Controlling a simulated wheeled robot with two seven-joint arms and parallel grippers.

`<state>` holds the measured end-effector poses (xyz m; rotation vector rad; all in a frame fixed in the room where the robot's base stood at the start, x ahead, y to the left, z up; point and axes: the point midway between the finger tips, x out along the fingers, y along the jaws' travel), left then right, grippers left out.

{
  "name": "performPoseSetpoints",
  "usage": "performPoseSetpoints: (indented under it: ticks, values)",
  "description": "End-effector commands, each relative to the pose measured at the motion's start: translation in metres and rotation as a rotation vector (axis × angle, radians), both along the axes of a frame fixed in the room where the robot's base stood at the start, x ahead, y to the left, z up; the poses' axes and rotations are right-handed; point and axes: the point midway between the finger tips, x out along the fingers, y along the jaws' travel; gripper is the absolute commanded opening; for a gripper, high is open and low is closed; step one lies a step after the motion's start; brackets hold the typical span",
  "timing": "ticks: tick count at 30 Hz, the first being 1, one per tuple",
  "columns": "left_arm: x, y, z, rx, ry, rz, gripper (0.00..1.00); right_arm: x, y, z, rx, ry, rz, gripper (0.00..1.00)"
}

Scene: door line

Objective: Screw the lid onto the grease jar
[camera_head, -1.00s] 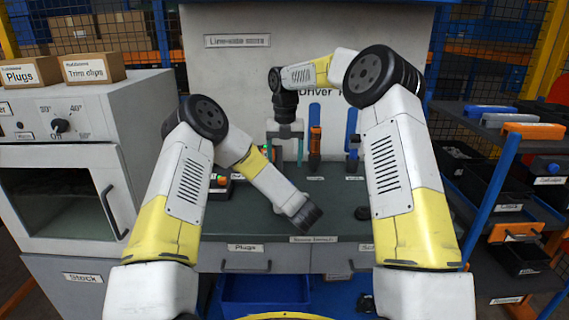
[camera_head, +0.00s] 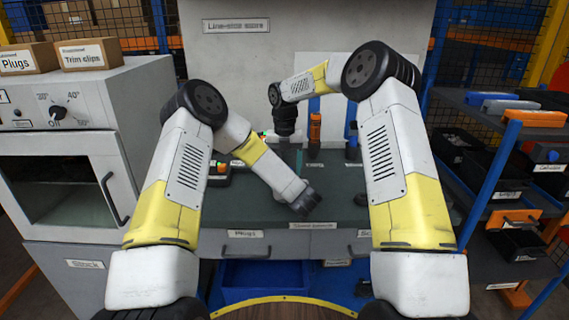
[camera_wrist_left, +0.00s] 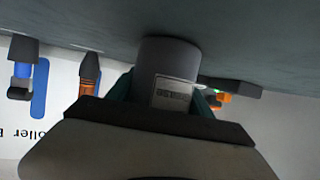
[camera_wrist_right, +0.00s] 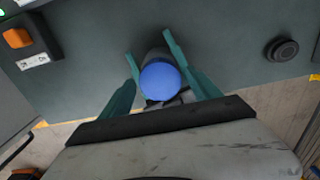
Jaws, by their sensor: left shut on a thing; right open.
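The grease jar (camera_wrist_left: 177,58) is a grey cylinder with a pale label in the left wrist view. My left gripper (camera_wrist_left: 162,88) is shut on its side. In the right wrist view a round blue top, which looks like the lid (camera_wrist_right: 160,81), covers the near end of the dark jar body (camera_wrist_right: 153,57). I cannot tell how tightly it sits. My right gripper (camera_wrist_right: 148,46) points down over it, its teal fingers open on either side.
The dark green bench (camera_head: 338,182) holds a black round knob-like thing (camera_wrist_right: 282,50) and a switch box with an orange button (camera_wrist_right: 16,38). Hanging drivers (camera_head: 315,130) stand behind. A cabinet (camera_head: 60,150) is at left, a bin rack (camera_head: 480,180) at right.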

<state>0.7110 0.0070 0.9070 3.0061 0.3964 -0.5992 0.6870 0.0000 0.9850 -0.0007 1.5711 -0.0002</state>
Motion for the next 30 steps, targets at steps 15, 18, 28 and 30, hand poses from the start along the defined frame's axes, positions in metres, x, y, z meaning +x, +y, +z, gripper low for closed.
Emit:
performPoseSetpoints:
  ticks: [15, 18, 28, 30]
  values:
    - [0.0003, -0.0001, 0.0007, 0.0, -0.002, 0.0, 0.0, 0.0001, -0.0001, 0.0003, 0.0, 0.0, 0.0, 0.07]
    - [0.0003, -0.0001, 0.0007, 0.0, -0.002, 0.0, 0.0, 0.0001, 0.0, 0.0004, 0.0, 0.0, -0.019, 0.05]
    - [0.0002, -0.0001, 0.0007, -0.001, -0.001, 0.0, 0.0, 0.0003, 0.0003, 0.0004, 0.001, -0.001, -0.29, 0.04]
    - [0.0002, -0.0002, 0.0007, 0.0, -0.001, 0.0, 0.0, 0.0003, 0.0003, 0.0004, 0.001, -0.001, -0.29, 0.04]
